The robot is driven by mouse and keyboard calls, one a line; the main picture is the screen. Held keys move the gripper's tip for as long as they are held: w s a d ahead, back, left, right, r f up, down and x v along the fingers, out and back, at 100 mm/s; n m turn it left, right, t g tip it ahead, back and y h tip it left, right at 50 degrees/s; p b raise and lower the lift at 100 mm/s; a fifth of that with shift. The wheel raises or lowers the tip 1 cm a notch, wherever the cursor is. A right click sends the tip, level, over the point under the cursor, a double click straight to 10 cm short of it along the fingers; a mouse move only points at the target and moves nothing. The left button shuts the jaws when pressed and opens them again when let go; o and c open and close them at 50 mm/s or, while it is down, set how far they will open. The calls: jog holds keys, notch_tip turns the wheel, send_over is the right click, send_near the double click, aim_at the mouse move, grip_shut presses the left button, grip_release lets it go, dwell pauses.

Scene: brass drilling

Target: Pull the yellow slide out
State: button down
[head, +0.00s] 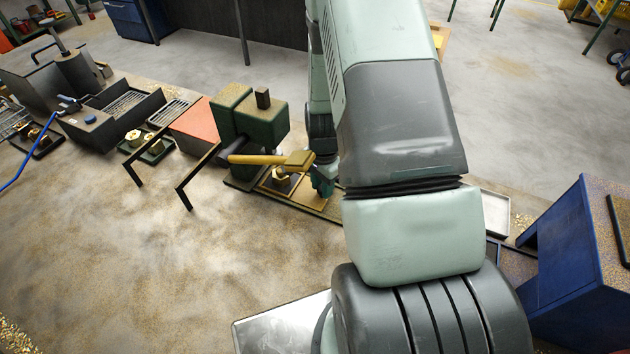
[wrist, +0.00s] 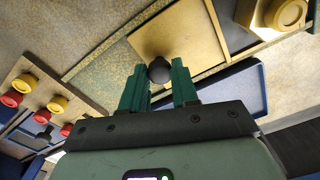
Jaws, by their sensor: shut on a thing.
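The yellow slide (wrist: 178,32) is a flat brassy-yellow plate in the wrist view, lying in a speckled green bed. A dark round knob (wrist: 159,70) stands at its near edge. My gripper (wrist: 160,74) has its two green fingers on either side of this knob and is shut on it. In the head view my gripper (head: 323,182) is low over the right end of the green machine (head: 255,118), partly hidden by my arm.
A yellow-handled lever (head: 262,159) reaches close to my gripper. A brass fitting (wrist: 289,13) is at the wrist view's upper right, above a blue-rimmed tray (wrist: 232,98). A panel with red and yellow buttons (wrist: 43,92) is at left. Open floor lies in front of the machine.

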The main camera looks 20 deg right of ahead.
jog(key=s+d, duration=0.9)
jog(key=c, duration=0.9)
grip_release()
jog(key=shift+o, duration=0.3)
jog(key=shift+w, duration=0.1)
jog(key=shift+a, duration=0.1)
jog(key=shift+r, duration=0.1)
jog(key=shift+r, duration=0.3)
notch_tip(320, 180, up, 10)
